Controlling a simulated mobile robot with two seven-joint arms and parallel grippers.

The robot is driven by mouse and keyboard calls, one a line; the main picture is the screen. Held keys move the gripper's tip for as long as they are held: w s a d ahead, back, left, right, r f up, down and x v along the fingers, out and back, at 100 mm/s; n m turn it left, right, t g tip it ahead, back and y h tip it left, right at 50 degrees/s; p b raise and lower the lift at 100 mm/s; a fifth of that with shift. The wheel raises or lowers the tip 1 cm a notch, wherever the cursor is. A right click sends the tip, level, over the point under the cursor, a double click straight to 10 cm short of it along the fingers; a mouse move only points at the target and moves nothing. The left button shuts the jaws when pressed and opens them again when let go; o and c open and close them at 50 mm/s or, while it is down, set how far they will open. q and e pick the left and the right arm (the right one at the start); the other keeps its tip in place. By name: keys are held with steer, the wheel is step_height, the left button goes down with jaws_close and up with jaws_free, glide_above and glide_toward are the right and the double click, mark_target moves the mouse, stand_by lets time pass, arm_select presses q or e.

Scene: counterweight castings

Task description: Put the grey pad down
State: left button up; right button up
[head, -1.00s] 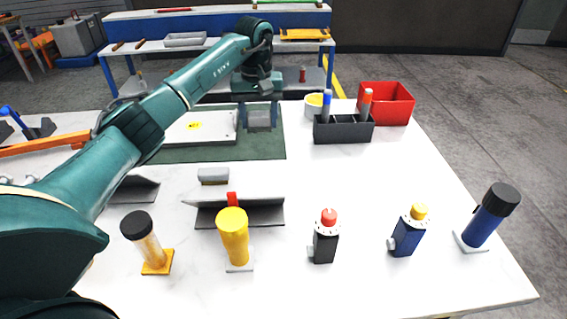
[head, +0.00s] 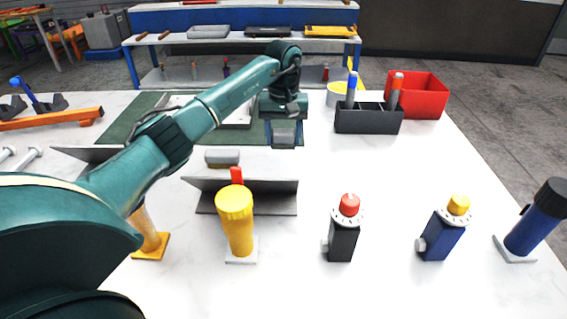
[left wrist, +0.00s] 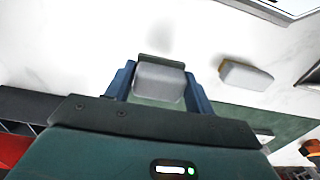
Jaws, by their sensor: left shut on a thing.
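My left gripper (head: 284,138) is in the head view at the front right part of the green mat (head: 121,133). In the left wrist view its two blue fingers (left wrist: 159,84) are shut on the sides of a grey pad (left wrist: 158,80), with a dark strip along its far edge. Whether the held pad touches the surface below cannot be told. A second grey pad (head: 222,157) with a tan underside lies on the white table, left of the gripper; it also shows in the left wrist view (left wrist: 246,76). My right gripper is not in view.
An angled grey metal bracket (head: 265,198) and a yellow cylinder (head: 236,222) stand nearer me. Black (head: 343,240) and blue (head: 441,240) knobbed devices stand at front right. A dark organiser (head: 367,121) and red bin (head: 417,96) stand behind right. The table's middle right is clear.

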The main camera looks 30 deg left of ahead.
mark_target(283, 132)
arm_select(q)
steer(key=shift+f, duration=3.3)
steer(key=shift+f, duration=0.1)
steer(key=o, duration=1)
step_height(283, 132, up, 12)
steer(key=shift+r, duration=0.15)
